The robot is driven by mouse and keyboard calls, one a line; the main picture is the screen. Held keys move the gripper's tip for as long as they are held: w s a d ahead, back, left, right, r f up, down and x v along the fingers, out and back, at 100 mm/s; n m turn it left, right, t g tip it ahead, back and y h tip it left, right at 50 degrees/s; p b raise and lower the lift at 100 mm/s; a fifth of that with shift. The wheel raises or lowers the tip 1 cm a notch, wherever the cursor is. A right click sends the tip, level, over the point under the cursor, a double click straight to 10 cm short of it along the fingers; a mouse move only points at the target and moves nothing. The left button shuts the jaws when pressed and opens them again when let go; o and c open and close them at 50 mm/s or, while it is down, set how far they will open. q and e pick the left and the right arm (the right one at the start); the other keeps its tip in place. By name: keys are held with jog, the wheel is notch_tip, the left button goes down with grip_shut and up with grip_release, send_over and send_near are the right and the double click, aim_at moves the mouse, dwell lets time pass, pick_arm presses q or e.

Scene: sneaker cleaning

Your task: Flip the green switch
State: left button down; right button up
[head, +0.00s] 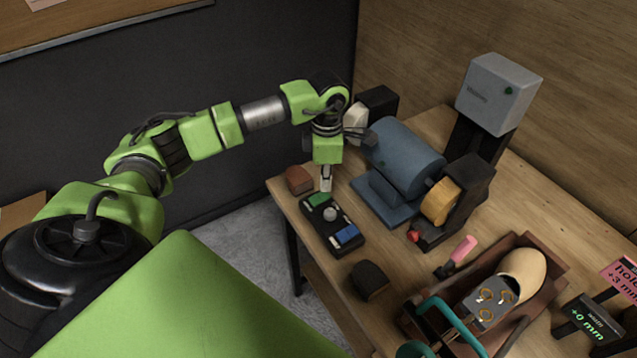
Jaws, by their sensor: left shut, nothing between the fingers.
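A black control box (345,243) lies on the workbench near its left edge. It has a green switch (317,199) at its far end, a grey round knob (330,214) in the middle and a blue and white part at its near end. My left gripper (326,188) points straight down, shut and empty, with its fingertips just above or at the green switch. I cannot tell whether the fingertips touch the switch. My right gripper is not in view.
A blue bench grinder (405,158) with a yellow wheel (440,201) stands right of the box. A brown block (299,179) and a dark brush (369,280) lie close by. A wooden tray (557,270) holds a shoe-shaped piece. A grey box (498,92) stands behind.

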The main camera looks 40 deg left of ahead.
pick_arm(q)
jog(key=shift+f+b, duration=0.4)
jog(key=shift+f, duration=0.1)
dwell(0.6)
